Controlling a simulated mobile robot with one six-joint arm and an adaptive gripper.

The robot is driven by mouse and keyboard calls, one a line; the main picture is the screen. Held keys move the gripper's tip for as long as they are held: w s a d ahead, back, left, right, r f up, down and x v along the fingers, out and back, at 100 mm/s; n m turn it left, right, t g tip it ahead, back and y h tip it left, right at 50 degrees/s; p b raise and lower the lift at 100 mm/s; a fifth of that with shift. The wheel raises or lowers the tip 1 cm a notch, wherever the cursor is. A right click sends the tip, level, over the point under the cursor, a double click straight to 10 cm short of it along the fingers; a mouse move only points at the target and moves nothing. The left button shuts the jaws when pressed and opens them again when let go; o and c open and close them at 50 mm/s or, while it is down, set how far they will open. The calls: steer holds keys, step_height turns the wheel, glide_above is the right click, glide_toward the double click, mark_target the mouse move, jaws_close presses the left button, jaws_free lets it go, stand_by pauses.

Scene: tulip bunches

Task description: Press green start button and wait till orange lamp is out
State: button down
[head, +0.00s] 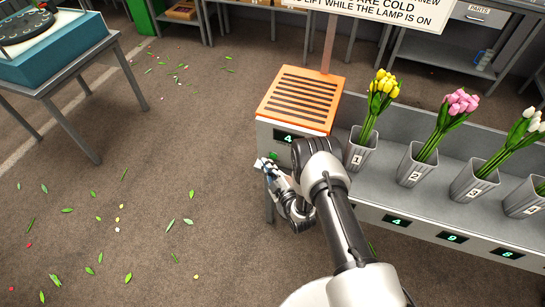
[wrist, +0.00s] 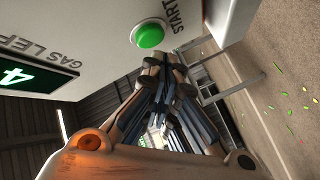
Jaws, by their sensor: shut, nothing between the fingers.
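The green start button (wrist: 150,34) stands out from a pale panel at the top of the wrist view, beside the word START. My gripper (wrist: 160,62) is shut and empty, its fingertips just below the button in that view. I cannot tell if they touch it. In the head view my gripper (head: 266,164) is at the front left end of the bench, below an orange slatted plate (head: 302,98). I do not see an orange lamp in either view; the sign (head: 375,12) mentions a lamp and is cut off at the top.
A display (wrist: 30,75) on the panel reads 4, by lettering about gas. Numbered grey buckets (head: 359,150) with tulips stand on the bench (head: 385,185), right of the plate. A table (head: 75,75) with a blue box stands at left. Leaves litter the open floor.

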steer(key=s, duration=0.1)
steer(key=s+a+p, duration=0.1)
steer(key=s, duration=0.2)
steer(key=shift+s+a+p, duration=0.35)
steer(key=shift+p, duration=0.05)
stand_by(0.7)
